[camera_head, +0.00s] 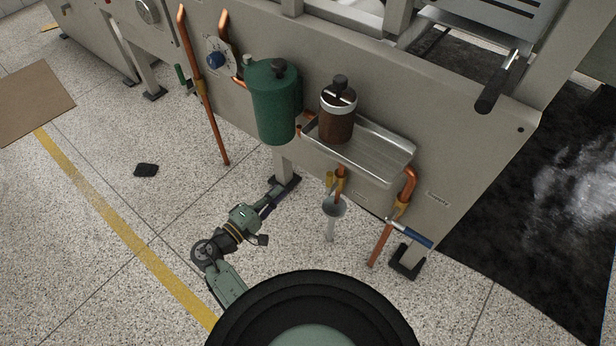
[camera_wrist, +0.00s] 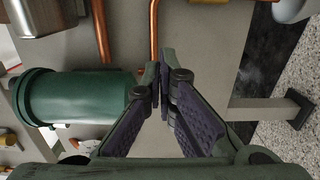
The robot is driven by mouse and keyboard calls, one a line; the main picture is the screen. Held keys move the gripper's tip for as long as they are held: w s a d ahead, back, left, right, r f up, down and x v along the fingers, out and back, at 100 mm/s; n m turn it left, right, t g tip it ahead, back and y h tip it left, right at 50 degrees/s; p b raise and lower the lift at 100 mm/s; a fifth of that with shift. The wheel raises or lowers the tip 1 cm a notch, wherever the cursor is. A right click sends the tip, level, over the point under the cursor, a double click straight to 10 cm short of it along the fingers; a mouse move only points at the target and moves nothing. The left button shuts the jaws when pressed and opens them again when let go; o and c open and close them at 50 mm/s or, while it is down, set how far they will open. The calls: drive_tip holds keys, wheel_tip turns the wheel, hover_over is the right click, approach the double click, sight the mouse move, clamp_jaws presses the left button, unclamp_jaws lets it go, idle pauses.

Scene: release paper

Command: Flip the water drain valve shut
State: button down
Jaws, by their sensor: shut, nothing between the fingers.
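The machine front carries several valves, and I cannot tell from a label which is the drain valve. A brass valve (camera_head: 330,180) sits on a copper pipe under the metal tray, above a grey funnel (camera_head: 334,207). A blue-handled lever valve (camera_head: 410,234) is on the copper pipe at right; its handle slopes down to the right. A green handle (camera_head: 180,75) shows at far left. My gripper (camera_head: 272,202) is low beside a machine leg, left of the funnel and apart from it. In the wrist view its fingers (camera_wrist: 165,72) are shut and empty, close to a thin copper pipe (camera_wrist: 153,30).
A green canister (camera_head: 273,105) hangs above my gripper and shows sideways in the wrist view (camera_wrist: 75,97). A metal tray (camera_head: 385,155) holds a brown jar (camera_head: 337,115). A copper pipe (camera_head: 207,115) stands left. Open speckled floor (camera_head: 110,230) lies left.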

sight(328, 186)
drive_tip(key=w+d+p, duration=0.4)
drive_tip(key=w+d, duration=0.2)
drive_tip(key=d, duration=0.3)
drive_tip(key=shift+d, duration=0.4)
drive_tip(key=shift+s+d+r+m+b, duration=0.1)
drive_tip(key=shift+s+d+m+b, duration=0.15)
drive_tip(key=shift+d+m+b, duration=0.35)
drive_tip(key=d+m+b, duration=0.1)
drive_tip(key=b, duration=0.1)
drive_tip(key=s+d+m+b, duration=0.1)
drive_tip(key=m+b, duration=0.1)
drive_tip(key=s+d+m+b, duration=0.1)
drive_tip(key=m+b, duration=0.1)
drive_tip(key=shift+s+d+b, duration=0.1)
drive_tip(key=shift+s+b, duration=0.15)
drive_tip(key=shift+b, duration=0.15)
drive_tip(key=shift+s+d+b, duration=0.65)
drive_tip(key=shift+d+b, duration=0.2)
